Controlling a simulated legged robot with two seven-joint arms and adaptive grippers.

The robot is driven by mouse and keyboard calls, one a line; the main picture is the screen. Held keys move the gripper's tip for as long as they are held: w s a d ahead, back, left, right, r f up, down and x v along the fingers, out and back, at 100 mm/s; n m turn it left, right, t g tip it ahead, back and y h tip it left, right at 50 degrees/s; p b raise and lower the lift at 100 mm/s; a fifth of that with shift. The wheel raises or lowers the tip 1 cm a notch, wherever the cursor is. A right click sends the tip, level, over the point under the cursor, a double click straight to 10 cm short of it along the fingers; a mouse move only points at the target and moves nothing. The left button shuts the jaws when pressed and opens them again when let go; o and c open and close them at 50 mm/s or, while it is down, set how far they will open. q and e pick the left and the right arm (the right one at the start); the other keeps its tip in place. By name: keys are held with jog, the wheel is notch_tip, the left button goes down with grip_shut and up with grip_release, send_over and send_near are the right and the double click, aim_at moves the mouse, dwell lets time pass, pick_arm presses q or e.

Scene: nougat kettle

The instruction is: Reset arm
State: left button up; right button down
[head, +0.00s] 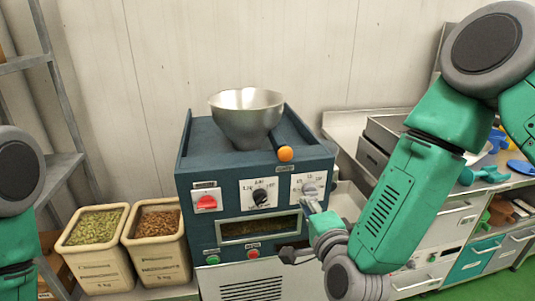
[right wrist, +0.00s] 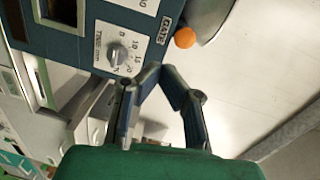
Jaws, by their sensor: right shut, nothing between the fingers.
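My right gripper (head: 308,206) is in front of the blue machine (head: 240,165), just below its right-hand dial (head: 309,188). In the right wrist view the right gripper (right wrist: 160,68) has its fingertips together with nothing between them. My right arm (head: 390,205) reaches in from the upper right. Only part of my left arm (head: 15,190) shows at the left edge; its gripper is out of the frame.
The machine carries a metal bowl (head: 246,115), an orange-ended lever (head: 285,153), a red switch (head: 206,202) and a black middle dial (head: 260,197). Two bins (head: 95,240) stand at its left. A counter with trays (head: 385,130) is at the right, partly behind my arm.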

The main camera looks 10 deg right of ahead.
jog(key=s+d+f+n+g+b, duration=0.2)
jog(key=s+f+n+g, duration=0.3)
jog(key=f, duration=0.6)
jog(key=s+d+f+n+g+b, duration=0.1)
jog(key=s+f+n+g+b, duration=0.2)
jog(key=s+f, duration=0.6)
jog(key=s+d+f+n+g+b, duration=0.1)
jog(key=s+d+f+n+g, duration=0.1)
jog(key=s+f, duration=0.3)
jog(key=s+d+f+n+g, duration=0.3)
jog(key=s+f+n, duration=0.1)
jog(key=s, duration=0.3)
jog(key=s+d+f+n+g+h+b, duration=0.1)
jog(key=s+d+f+n+g, duration=0.1)
jog(key=s+f, duration=0.4)
jog(key=shift+s+d+n+g+b, duration=0.3)
jog(key=shift+s+d+n+g, duration=0.15)
jog(key=shift+d+g, duration=0.3)
jog(key=shift+w, duration=0.1)
